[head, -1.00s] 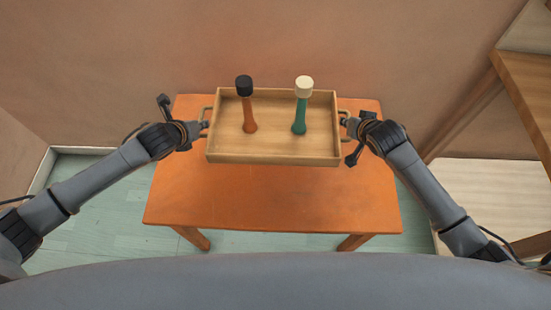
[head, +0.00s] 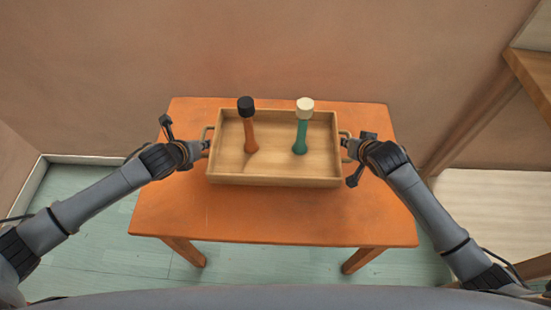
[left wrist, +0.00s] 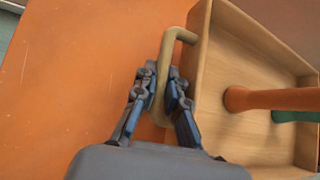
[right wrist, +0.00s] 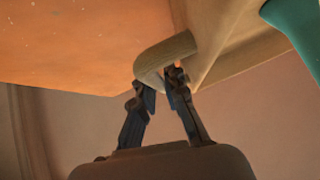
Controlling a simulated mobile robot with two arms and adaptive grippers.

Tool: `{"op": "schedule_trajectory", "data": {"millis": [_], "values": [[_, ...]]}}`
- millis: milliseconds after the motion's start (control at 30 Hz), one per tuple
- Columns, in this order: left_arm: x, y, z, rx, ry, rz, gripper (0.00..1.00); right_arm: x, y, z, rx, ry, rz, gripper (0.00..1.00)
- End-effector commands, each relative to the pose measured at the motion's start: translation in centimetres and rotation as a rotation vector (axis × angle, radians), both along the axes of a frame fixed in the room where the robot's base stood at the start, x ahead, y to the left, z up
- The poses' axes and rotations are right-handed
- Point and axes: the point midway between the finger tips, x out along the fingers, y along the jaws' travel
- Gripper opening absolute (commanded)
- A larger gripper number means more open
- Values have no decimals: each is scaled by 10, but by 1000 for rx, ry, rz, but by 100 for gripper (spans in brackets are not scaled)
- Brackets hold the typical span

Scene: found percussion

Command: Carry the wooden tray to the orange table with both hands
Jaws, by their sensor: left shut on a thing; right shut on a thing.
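The wooden tray (head: 225,179) is level over the back middle of the orange table (head: 265,220); I cannot tell whether it touches the top. An orange shaker with a black top (head: 249,128) and a green one with a cream top (head: 301,130) stand upright in it. My left gripper (head: 204,146) is shut on the tray's left handle, which shows between the fingers in the left wrist view (left wrist: 162,75). My right gripper (head: 346,146) is shut on the right handle, seen in the right wrist view (right wrist: 165,58).
A wall (head: 280,50) stands close behind the table. A wooden shelf or table (head: 530,75) is at the right edge. The orange tabletop is bare in front of the tray and at both sides.

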Motion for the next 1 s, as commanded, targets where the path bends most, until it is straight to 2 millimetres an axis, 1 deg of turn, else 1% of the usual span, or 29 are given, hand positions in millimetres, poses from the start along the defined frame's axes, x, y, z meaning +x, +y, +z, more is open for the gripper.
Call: {"op": "schedule_trajectory", "data": {"millis": [167,367,1000], "values": [[1,2,-1,3,-3,4,0,1,-2,-1,-4,-3,-3,0],[1,2,-9,3,-3,4,0,1,-2,-8,-4,-3,-3,0],[1,2,-43,4,-3,3,0,1,-2,-43,-4,-3,-3,0]]}}
